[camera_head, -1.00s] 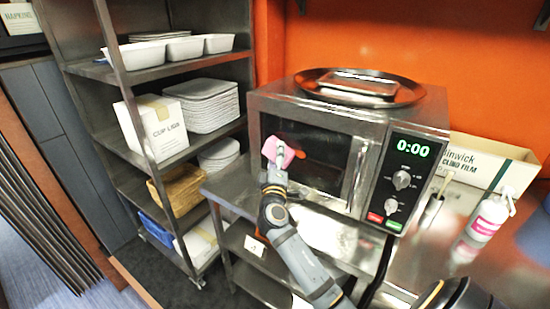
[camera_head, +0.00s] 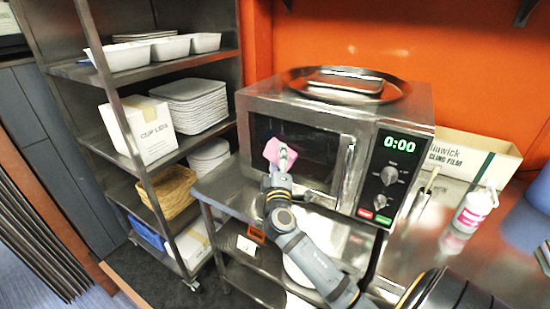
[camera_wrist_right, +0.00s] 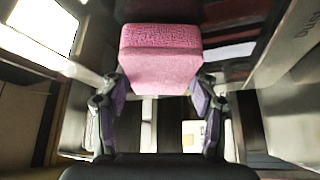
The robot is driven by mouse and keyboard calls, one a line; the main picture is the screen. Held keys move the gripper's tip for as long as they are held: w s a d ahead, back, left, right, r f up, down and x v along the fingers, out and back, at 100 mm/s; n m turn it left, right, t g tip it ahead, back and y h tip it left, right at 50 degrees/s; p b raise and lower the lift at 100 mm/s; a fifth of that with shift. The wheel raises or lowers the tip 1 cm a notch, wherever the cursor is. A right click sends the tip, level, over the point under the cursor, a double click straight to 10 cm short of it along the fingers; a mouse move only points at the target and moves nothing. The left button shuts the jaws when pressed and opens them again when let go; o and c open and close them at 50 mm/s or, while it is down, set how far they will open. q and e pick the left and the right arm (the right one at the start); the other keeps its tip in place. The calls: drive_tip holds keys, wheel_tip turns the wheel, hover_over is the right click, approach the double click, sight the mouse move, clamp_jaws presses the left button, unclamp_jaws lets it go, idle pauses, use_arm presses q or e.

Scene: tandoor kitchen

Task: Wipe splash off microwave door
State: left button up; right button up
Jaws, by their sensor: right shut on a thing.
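The microwave (camera_head: 310,195) stands on a steel table, its dark door (camera_head: 318,153) shut and its display reading 0:00. My right gripper (camera_head: 284,160) is shut on a pink sponge (camera_head: 272,149), which is in front of the left half of the door glass. I cannot tell if the sponge touches the glass. In the right wrist view the sponge (camera_wrist_right: 160,62) sits between the fingertips. No splash shows clearly on the door; the sponge and gripper hide part of the glass. My left gripper is not in view.
A round steel tray (camera_head: 345,84) lies on the microwave. The door handle (camera_head: 345,170) sticks out right of the glass. A spray bottle (camera_head: 474,208) and a cling film box (camera_head: 455,158) stand to the right. A shelf rack (camera_head: 160,70) with dishes stands left.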

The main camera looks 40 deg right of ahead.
sight(267, 154)
drive_tip(key=shift+s+d, duration=0.45)
drive_tip(key=shift+s, duration=0.45)
drive_tip(key=shift+s+d, duration=0.4)
drive_tip(key=shift+s, duration=0.45)
drive_tip(key=shift+w, duration=0.1)
drive_tip(key=shift+w+a+r+b, duration=0.1)
drive_tip(key=shift+w+a+b, duration=0.3)
drive_tip(key=shift+w, duration=0.5)
drive_tip(key=shift+w+a+b, duration=0.35)
drive_tip(key=shift+w, duration=0.5)
drive_tip(key=shift+w+a+b, duration=0.3)
drive_tip(key=shift+w+b, duration=0.05)
drive_tip(key=shift+w, duration=0.35)
drive_tip(key=shift+w+a+b, duration=0.3)
drive_tip(key=shift+w, duration=0.4)
drive_tip(key=shift+w+a, duration=0.2)
drive_tip(key=shift+w, duration=0.3)
